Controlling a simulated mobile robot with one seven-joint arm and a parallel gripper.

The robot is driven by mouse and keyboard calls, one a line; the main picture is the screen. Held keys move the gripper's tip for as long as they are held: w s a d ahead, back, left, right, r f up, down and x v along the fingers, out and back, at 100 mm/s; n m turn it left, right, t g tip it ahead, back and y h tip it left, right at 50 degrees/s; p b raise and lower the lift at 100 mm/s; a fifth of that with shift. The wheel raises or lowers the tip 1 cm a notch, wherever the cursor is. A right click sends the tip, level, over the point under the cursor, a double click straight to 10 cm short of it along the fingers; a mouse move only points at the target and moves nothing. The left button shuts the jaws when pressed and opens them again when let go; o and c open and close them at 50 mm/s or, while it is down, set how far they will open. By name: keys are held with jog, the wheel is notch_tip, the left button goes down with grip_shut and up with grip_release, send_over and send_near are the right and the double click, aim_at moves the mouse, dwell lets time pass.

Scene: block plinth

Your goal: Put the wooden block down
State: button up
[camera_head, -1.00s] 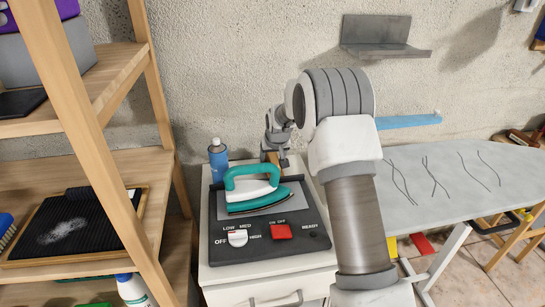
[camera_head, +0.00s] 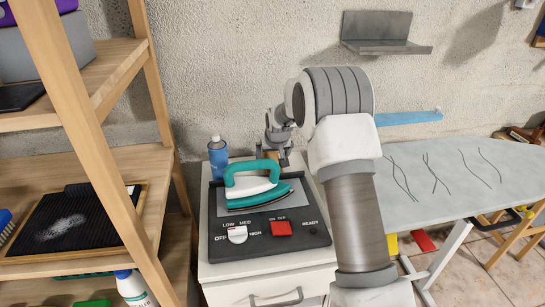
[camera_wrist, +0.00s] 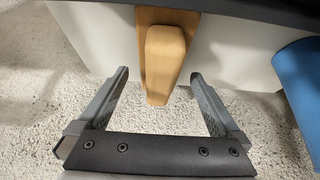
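The wooden block (camera_wrist: 165,55) is a light tan, round-edged piece in the wrist view. It lies against a darker wooden piece (camera_wrist: 188,22), likely the plinth. My gripper (camera_wrist: 160,75) is open, with one finger on each side of the block and a visible gap on both sides. In the head view my gripper (camera_head: 272,151) is small, behind the iron at the back of the white cabinet. Some wood (camera_head: 284,161) shows beside it there, but block and plinth cannot be told apart.
A teal iron (camera_head: 252,186) stands on a dark control panel (camera_head: 226,250) on the white cabinet (camera_head: 265,278). A blue can (camera_head: 218,158) stands close left of my gripper. A wooden shelf (camera_head: 125,60) is at left, an ironing board (camera_head: 450,195) at right.

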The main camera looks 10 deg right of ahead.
jog(key=s+f+p+v, duration=0.15)
jog(key=p+v, duration=0.35)
jog(key=v, duration=2.5)
jog(key=s+r+p, duration=0.3)
jog(key=s+r, duration=0.1)
jog(key=s, duration=1)
jog(key=s+r+p, duration=0.3)
jog(key=s, duration=1.2)
jog(key=shift+r+p, duration=0.35)
jog(key=shift+p, duration=0.05)
